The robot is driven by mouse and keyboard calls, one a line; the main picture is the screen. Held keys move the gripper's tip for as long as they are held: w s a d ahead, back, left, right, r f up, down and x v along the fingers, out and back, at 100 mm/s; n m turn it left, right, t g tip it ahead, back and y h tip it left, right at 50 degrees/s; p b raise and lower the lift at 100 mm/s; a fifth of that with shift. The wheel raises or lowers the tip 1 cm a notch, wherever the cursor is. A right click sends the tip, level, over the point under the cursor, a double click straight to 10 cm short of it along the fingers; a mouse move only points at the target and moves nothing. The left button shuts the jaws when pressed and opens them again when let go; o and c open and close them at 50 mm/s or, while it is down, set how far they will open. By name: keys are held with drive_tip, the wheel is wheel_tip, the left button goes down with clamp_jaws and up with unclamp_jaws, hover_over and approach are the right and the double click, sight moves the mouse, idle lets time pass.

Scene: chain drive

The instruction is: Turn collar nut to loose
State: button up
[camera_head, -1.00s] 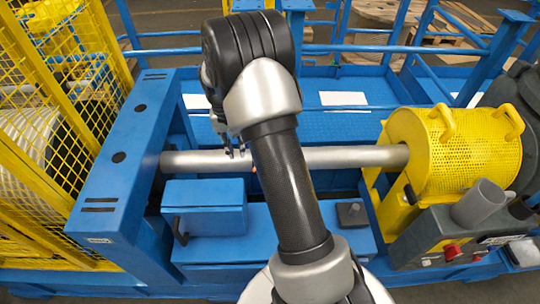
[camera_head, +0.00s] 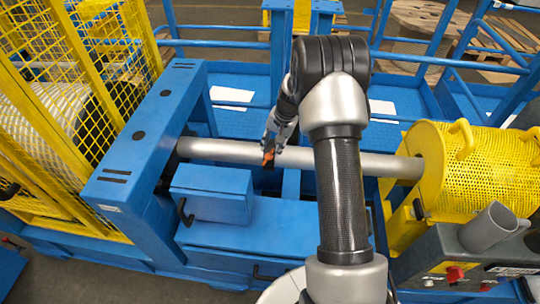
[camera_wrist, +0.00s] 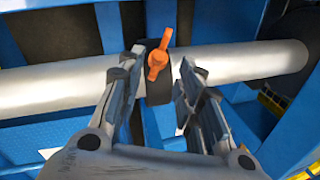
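The collar nut is an orange winged piece (camera_wrist: 158,60) on a dark collar (camera_wrist: 157,92) around the grey shaft (camera_wrist: 60,88) in the wrist view. In the head view the orange nut (camera_head: 268,156) shows small at the shaft, left of my arm. My gripper (camera_wrist: 158,70) is open, with one finger on each side of the collar and nut. Nothing is visibly held between the fingers. In the head view my gripper (camera_head: 277,138) is over the shaft, partly overlapping the nut. I cannot tell whether a finger touches the nut.
A blue box (camera_head: 212,192) with a handle stands in front of the shaft. A blue beam (camera_head: 140,140) and yellow mesh cage (camera_head: 80,60) are at left. A yellow perforated guard (camera_head: 478,165) covers the shaft's right end, beside a grey control panel (camera_head: 470,262).

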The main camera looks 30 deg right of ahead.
sight(268, 156)
drive_tip(key=x, duration=0.4)
drive_tip(key=shift+w+f+b, duration=0.1)
drive_tip(key=shift+f+b, duration=0.3)
clamp_jaws()
